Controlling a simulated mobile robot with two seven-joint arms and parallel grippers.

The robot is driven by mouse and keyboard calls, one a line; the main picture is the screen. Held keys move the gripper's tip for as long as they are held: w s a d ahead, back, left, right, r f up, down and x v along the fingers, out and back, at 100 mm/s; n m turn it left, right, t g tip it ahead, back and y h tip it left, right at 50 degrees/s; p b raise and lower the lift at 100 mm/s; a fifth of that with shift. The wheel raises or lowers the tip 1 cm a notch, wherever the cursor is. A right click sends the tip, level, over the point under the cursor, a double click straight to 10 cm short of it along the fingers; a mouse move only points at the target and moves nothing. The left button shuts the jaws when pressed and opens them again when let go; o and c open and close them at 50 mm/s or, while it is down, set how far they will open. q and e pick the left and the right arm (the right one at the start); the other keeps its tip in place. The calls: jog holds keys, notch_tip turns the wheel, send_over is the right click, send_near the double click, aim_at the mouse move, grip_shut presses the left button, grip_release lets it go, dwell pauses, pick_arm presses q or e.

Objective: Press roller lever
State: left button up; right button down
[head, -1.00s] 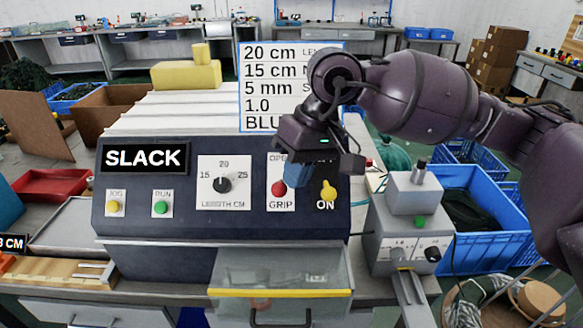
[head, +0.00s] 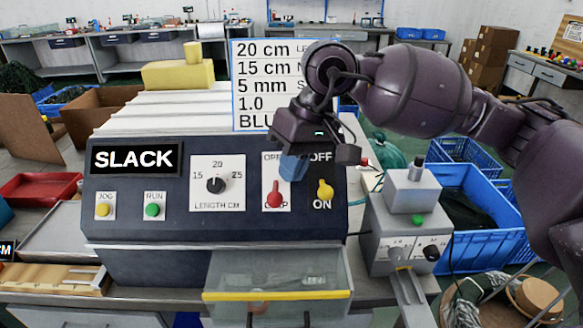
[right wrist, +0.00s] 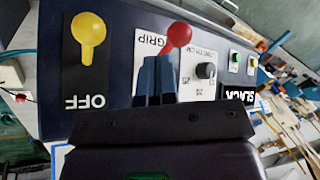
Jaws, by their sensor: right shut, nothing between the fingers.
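The roller lever (head: 274,198) is a red, ball-ended lever on a white plate marked OPEN above and GRIP below, on the dark panel front. It points down towards GRIP; it also shows in the right wrist view (right wrist: 179,36), where the panel appears upside down. My right gripper (head: 292,168) has blue fingertips and is shut and empty. Its tips are just above and right of the lever, over the upper plate, hiding part of the OPEN label. In the right wrist view the shut fingers (right wrist: 155,80) appear apart from the red ball. My left gripper is not in view.
A yellow ON/OFF switch (head: 325,190) sits close right of the lever. A length dial (head: 216,185) and green RUN button (head: 152,210) are to the left. A clear tray with a yellow edge (head: 278,295) juts out below. A grey box unit (head: 408,220) stands at the right.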

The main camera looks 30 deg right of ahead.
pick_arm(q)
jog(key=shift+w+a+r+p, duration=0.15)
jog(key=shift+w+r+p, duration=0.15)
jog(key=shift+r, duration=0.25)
pick_arm(e)
jog(key=v, duration=1)
jog(key=shift+r, duration=0.45)
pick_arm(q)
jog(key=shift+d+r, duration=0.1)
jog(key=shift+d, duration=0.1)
